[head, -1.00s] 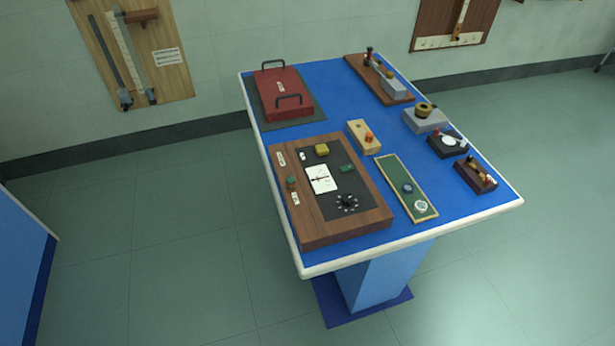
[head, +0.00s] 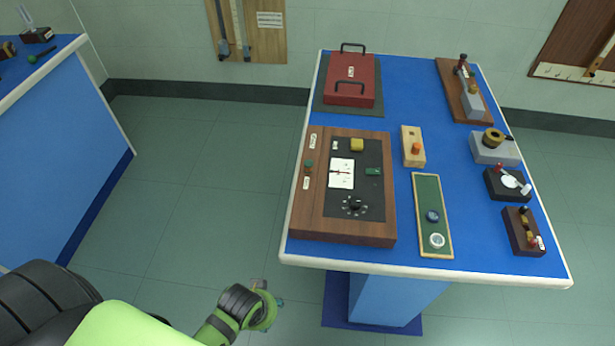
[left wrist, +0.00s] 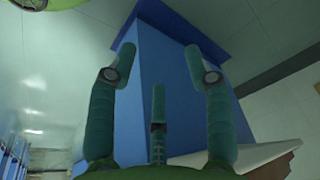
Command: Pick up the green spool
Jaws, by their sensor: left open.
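No thing in view is clearly a green spool. A small round green piece (head: 308,163) stands on the left strip of the wooden instrument panel (head: 345,231), and a flat green block (head: 373,171) sits on its dark face; they are too small to identify surely. My left gripper (head: 268,291) is low at the front left of the blue table, apart from the panel. In the left wrist view the left gripper (left wrist: 160,58) has its fingers spread with nothing between them, facing the blue table pedestal (left wrist: 175,95). My right gripper is out of view.
The blue table (head: 410,95) has a pale raised edge. It also holds a red box with two handles (head: 352,80), a green tray (head: 428,205) and several small instruments at the right. Another bench (head: 50,130) stands at left. Open floor lies between them.

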